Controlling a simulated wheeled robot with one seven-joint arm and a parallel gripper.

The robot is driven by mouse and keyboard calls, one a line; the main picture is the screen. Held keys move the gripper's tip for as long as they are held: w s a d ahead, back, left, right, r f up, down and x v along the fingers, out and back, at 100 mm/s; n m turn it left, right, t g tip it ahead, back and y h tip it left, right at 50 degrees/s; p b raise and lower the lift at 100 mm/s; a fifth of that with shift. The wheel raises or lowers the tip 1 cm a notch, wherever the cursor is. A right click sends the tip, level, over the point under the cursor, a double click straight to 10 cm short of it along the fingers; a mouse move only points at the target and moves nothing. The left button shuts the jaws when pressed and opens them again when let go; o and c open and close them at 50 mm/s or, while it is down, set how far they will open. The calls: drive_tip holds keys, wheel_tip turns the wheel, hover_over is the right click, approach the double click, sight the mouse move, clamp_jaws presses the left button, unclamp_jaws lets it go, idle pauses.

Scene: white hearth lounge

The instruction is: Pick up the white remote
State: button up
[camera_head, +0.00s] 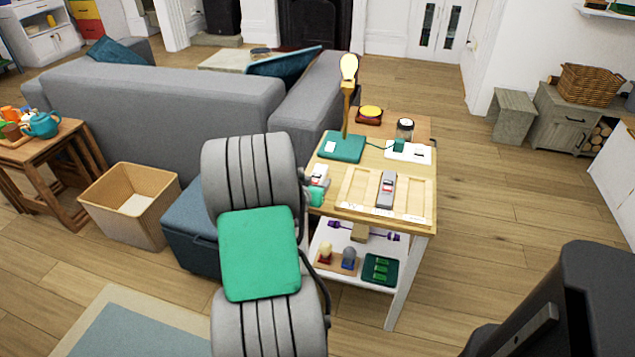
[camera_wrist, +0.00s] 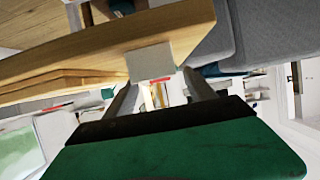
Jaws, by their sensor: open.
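A white remote (camera_head: 319,172) lies at the left edge of the wooden side table, partly hidden by my arm. In the wrist view, a pale block (camera_wrist: 150,60), apparently the remote's end, juts past the table edge, with a red strip just below it. My gripper (camera_wrist: 161,82) is open, its two fingers pointing toward that block, one at each side in the picture. I cannot tell whether they touch it. In the head view, my gripper is mostly hidden behind my arm beside the table's left edge.
The side table (camera_head: 421,160) bears a shallow wooden tray (camera_head: 352,188) with a grey remote (camera_head: 387,188), a lamp on a green base (camera_head: 342,147) and a jar (camera_head: 405,128). Its lower shelf holds small items. A grey sofa (camera_head: 165,105) and blue ottoman (camera_head: 190,228) stand left.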

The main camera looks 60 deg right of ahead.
sight(314, 180)
drive_tip(key=x, duration=0.3)
drive_tip(key=shift+d+f, duration=0.1)
drive_tip(key=shift+d, duration=0.1)
drive_tip(key=shift+w, duration=0.1)
clamp_jaws()
idle(0.3)
